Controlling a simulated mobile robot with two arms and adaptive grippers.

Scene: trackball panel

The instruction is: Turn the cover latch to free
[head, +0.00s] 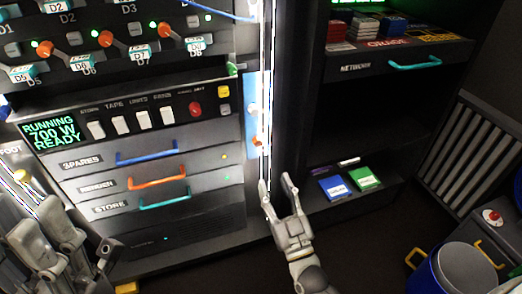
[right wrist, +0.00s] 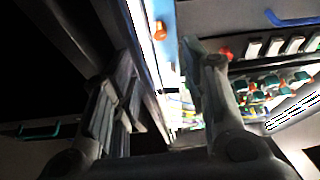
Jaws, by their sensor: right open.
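I cannot tell for sure which part is the cover latch. A narrow blue strip (head: 250,88) runs down the right edge of the rack, with a white knob (head: 253,109) and an orange knob (head: 257,142) on it. In the right wrist view an orange knob (right wrist: 158,32) shows beyond the fingers. My right gripper (head: 276,181) is open and empty, below and a little right of the orange knob, apart from it. My left gripper (head: 45,228) is at the lower left, partly cut off; its jaw state is unclear.
The rack has a switch panel with a green display (head: 51,133) and drawers with blue (head: 147,152), orange and teal handles. To the right, an open dark cabinet holds blue and green boxes (head: 364,178). A blue bin (head: 425,277) stands at the lower right.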

